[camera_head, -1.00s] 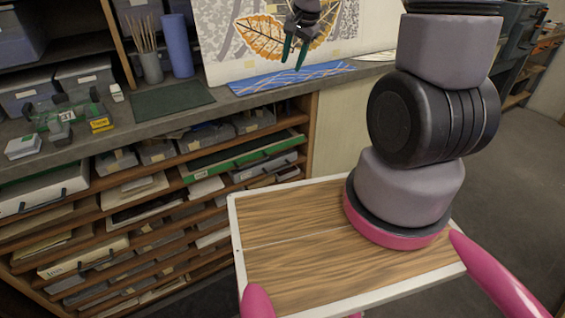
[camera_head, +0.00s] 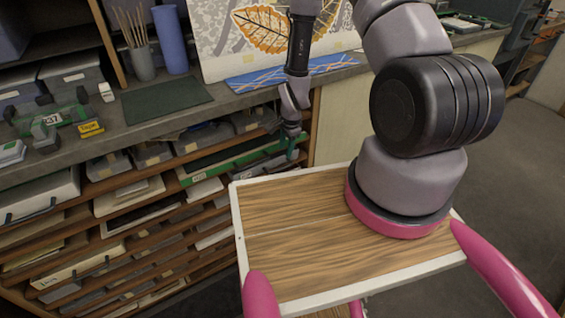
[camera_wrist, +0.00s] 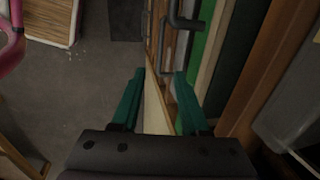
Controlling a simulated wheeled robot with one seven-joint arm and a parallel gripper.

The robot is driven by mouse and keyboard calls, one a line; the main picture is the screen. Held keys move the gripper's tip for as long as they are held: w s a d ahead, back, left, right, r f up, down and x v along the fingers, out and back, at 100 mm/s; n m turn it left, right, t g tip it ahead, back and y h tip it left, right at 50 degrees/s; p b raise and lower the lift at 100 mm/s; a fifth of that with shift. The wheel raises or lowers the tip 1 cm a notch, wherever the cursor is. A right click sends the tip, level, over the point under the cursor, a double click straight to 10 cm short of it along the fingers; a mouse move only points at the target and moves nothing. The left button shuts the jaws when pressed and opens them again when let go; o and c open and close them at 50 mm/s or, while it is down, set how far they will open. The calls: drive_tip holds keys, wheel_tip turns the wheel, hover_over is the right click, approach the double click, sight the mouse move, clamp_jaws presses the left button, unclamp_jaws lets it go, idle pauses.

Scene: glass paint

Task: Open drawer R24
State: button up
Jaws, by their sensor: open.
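My gripper (camera_head: 291,150) is in front of the right end of the drawer rack, by the drawers just below the counter. Its green fingers (camera_wrist: 160,75) are open in the wrist view, with nothing held between them. Dark drawer handles (camera_wrist: 175,22) lie just beyond the fingertips; I cannot tell whether they touch. A green-edged drawer (camera_head: 215,163) and a grey drawer (camera_head: 250,171) below it are beside the gripper, partly hidden by it. No label reading R24 is legible, so I cannot tell which drawer it is.
The counter (camera_head: 140,112) above holds a dark green mat (camera_head: 166,98), a brush cup (camera_head: 143,64), a blue roll (camera_head: 170,40) and a leaf panel (camera_head: 262,28). My wooden-topped base stands close in front of the rack. Floor (camera_head: 510,150) on the right is clear.

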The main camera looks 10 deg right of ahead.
approach(283, 164)
drive_tip(key=s+f, duration=0.1)
drive_tip(key=s+a+f, duration=0.1)
drive_tip(key=f, duration=0.1)
drive_tip(key=s+a+f, duration=0.1)
drive_tip(key=shift+s+f, duration=0.25)
drive_tip(key=shift+f, duration=0.1)
clamp_jaws()
idle(1.1)
